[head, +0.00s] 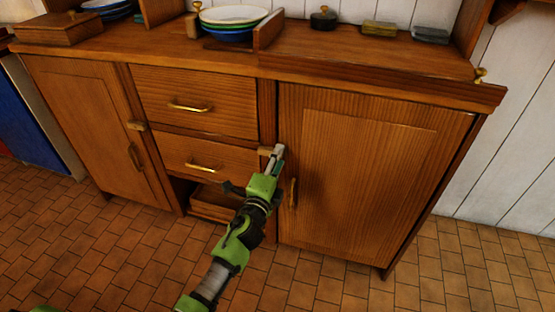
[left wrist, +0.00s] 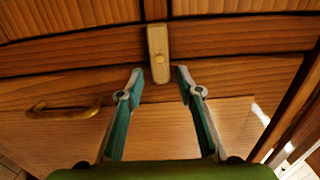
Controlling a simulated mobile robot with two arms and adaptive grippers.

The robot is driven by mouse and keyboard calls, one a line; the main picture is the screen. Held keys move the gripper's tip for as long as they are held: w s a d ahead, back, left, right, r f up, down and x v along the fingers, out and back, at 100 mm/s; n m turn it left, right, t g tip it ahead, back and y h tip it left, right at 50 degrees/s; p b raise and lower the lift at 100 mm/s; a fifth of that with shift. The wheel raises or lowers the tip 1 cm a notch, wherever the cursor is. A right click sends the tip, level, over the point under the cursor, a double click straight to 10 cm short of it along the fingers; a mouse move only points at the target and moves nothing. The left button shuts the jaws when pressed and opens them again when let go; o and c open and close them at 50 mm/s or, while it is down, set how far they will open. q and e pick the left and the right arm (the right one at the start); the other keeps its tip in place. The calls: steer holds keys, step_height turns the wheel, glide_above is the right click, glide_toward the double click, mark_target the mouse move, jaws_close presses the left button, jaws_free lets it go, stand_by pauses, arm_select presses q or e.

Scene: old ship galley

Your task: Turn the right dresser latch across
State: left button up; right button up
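The right dresser latch (left wrist: 158,48) is a small pale wooden bar with a brass pin at its middle. In the left wrist view it lies lengthwise between the fingers, its near end between the fingertips. My left gripper (left wrist: 160,73) is open, with a finger on each side of that end; I cannot tell whether either touches it. In the head view the gripper (head: 275,155) is at the right door's left edge and partly covers the latch (head: 264,150). The right door (head: 365,180) looks closed. My right gripper is not in view.
The left latch (head: 137,125) sits beside the left door (head: 90,125). Drawers with brass handles (head: 189,107) lie between the doors. The right door's handle (head: 293,193) is close to my gripper. Bowls (head: 232,16) stand on the top. The tiled floor (head: 330,285) in front is clear.

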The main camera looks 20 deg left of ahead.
arm_select(q)
steer(key=s, duration=1.2)
steer(key=shift+a, duration=0.25)
